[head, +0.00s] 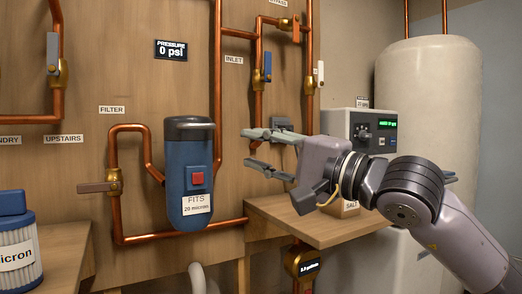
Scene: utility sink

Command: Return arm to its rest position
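My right gripper (262,151) is in the head view, its arm coming in from the right. Its two fingers are spread apart with nothing between them. It points left toward the blue filter housing (190,150), which has a dark cap, a red button and a "FITS 20 micron" label. A gap shows between the fingertips and the housing. My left gripper is not in view.
Copper pipes with valves run along the wooden wall. A wooden shelf (345,228) with a grey control box (372,131) lies behind the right arm. A large tank (428,98) stands at the right. A filter cartridge (14,245) is at the lower left.

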